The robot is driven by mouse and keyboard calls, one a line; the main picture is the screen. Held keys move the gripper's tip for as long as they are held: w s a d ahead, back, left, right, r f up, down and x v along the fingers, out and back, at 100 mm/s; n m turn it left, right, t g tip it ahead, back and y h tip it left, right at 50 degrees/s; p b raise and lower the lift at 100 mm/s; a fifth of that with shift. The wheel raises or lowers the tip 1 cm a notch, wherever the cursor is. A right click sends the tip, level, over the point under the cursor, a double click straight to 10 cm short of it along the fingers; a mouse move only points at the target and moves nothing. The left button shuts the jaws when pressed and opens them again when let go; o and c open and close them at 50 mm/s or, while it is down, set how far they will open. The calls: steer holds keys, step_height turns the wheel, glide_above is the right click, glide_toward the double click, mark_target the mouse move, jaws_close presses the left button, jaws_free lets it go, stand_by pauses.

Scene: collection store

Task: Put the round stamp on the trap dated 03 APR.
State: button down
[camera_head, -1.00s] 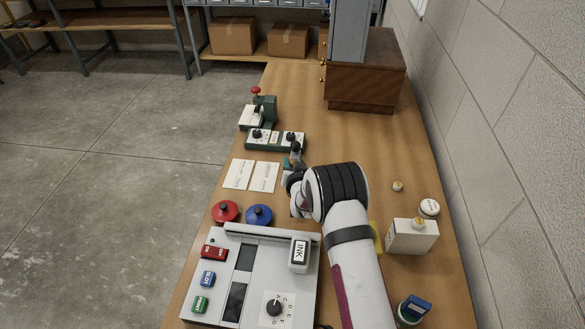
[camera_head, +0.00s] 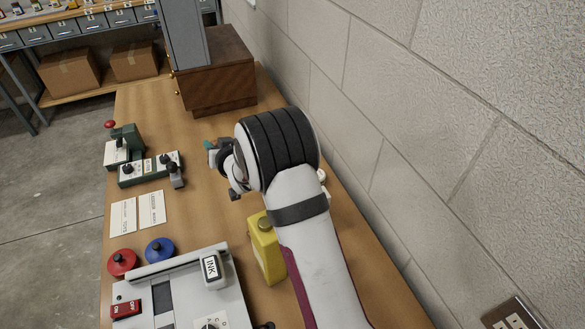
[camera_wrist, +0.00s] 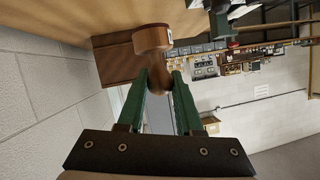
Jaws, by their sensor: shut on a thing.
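My gripper (camera_wrist: 160,74), with green fingers, is shut on the round stamp (camera_wrist: 153,40) in the wrist view. The stamp is brown and wooden, with a wide round end beyond the fingertips. In the head view, my gripper (camera_head: 214,156) is above the table, right of the green two-knob device, and my arm hides most of it. Two white printed cards (camera_head: 123,217) (camera_head: 151,208) lie flat on the table to its lower left. Their print is too small to read, so I cannot tell which, if either, is dated 03 APR.
A red-topped green press (camera_head: 123,146) and a two-knob device (camera_head: 150,170) stand behind the cards. Red (camera_head: 122,262) and blue (camera_head: 160,250) round pads sit in front, beside the grey console (camera_head: 185,285). A yellow container (camera_head: 266,245) stands near my arm. A brown cabinet (camera_head: 218,85) stands at the back.

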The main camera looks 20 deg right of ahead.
steer(key=d+r+m+g+h, duration=0.25)
steer(key=d+m+h, duration=0.35)
steer(key=d, duration=0.5)
steer(key=d+r+m+g+h, duration=0.25)
steer(key=d+m+h, duration=0.3)
steer(key=d, duration=0.45)
steer(key=s+d+f+m+g+h, duration=0.4)
steer(key=s+d+m+g, duration=0.1)
steer(key=s, duration=0.1)
step_height(320, 180, down, 10)
steer(key=shift+s+d+r, duration=0.1)
steer(key=shift+d+r, duration=0.05)
steer(key=shift+r, duration=0.05)
steer(key=shift+f, duration=0.3)
steer(key=c, duration=0.6)
jaws_free()
